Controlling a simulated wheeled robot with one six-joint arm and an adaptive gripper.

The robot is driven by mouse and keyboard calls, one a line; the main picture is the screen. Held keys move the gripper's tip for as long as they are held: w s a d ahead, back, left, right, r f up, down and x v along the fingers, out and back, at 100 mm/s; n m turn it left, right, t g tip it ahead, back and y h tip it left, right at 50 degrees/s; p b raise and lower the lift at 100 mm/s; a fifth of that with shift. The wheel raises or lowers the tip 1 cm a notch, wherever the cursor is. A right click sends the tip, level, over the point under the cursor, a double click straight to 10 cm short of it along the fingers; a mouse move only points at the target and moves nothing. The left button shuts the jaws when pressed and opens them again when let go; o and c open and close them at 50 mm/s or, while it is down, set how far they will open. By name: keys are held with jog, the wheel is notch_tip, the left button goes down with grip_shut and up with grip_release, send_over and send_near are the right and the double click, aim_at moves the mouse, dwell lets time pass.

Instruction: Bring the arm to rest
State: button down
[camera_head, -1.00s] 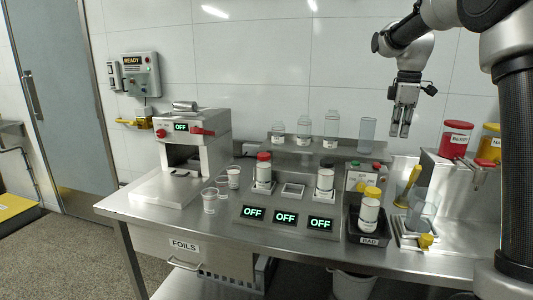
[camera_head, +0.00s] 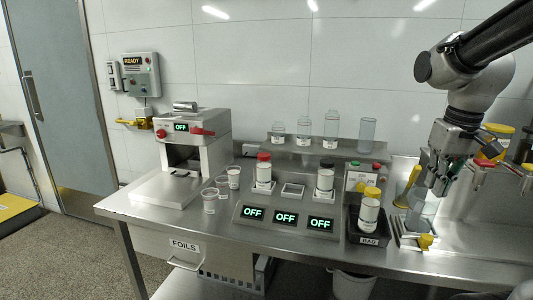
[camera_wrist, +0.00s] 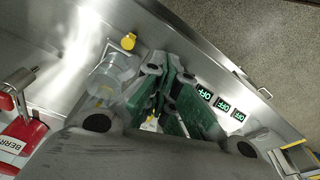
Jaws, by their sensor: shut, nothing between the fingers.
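My gripper (camera_head: 437,188) hangs fingers down at the right side of the bench in the head view. It is shut and empty, in front of the back wall and close above the clear beaker (camera_head: 416,212) in the picture. Its green-padded fingers (camera_wrist: 172,108) show in the wrist view, where the clear beaker (camera_wrist: 112,75) appears beside them. I cannot tell the exact gap to the beaker. My forearm comes in from the upper right.
A black tray (camera_head: 367,236) labelled BAD holds a yellow-capped jar (camera_head: 368,210). Three OFF displays (camera_head: 286,219) front the middle station. A sealing machine (camera_head: 195,143) stands at left. A red container (camera_wrist: 22,142) is near my gripper in the wrist view.

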jog(key=s+t, duration=0.2)
jog(key=s, duration=0.8)
jog(key=shift+a+r, duration=0.15)
jog(key=shift+a, duration=0.3)
